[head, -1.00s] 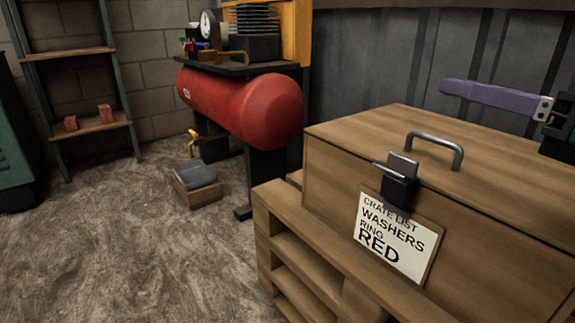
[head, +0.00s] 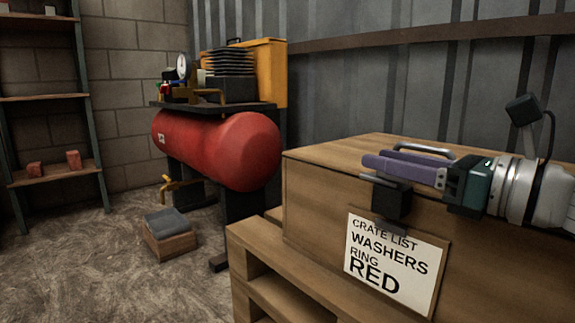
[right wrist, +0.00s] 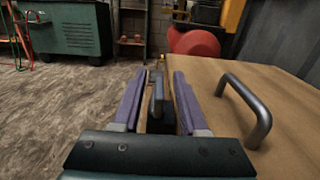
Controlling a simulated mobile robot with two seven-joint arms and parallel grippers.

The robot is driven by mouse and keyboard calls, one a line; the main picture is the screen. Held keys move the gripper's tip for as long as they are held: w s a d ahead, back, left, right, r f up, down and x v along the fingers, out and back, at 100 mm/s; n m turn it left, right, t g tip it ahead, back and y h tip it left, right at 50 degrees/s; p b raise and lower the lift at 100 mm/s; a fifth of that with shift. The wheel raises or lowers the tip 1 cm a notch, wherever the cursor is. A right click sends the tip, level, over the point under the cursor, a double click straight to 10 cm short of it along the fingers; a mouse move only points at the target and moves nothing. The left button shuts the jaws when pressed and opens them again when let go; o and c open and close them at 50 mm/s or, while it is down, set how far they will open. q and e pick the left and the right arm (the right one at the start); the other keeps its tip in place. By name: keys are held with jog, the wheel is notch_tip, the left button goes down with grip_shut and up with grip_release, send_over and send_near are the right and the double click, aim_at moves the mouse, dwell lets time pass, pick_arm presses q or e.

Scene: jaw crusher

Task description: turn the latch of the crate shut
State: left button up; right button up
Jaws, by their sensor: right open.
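The wooden crate (head: 320,190) stands on a pallet, its lid down, with a metal handle on top. Its latch, a dark block (head: 391,200) with a grey lever, is on the front edge above the label. In the head view my right gripper (head: 382,156) lies level over the lid's front edge at the latch, its purple fingers hiding part of the lever. My left gripper is out of view.
The lid handle (right wrist: 247,105) stands just right of my right gripper in the wrist view. A label (head: 388,262) is on the crate front. A red tank (head: 220,150) and a small box (head: 170,236) are to the left. The floor between is clear.

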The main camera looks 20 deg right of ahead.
jog(key=shift+x, duration=1.35)
jog(key=shift+c, duration=0.3)
grip_shut()
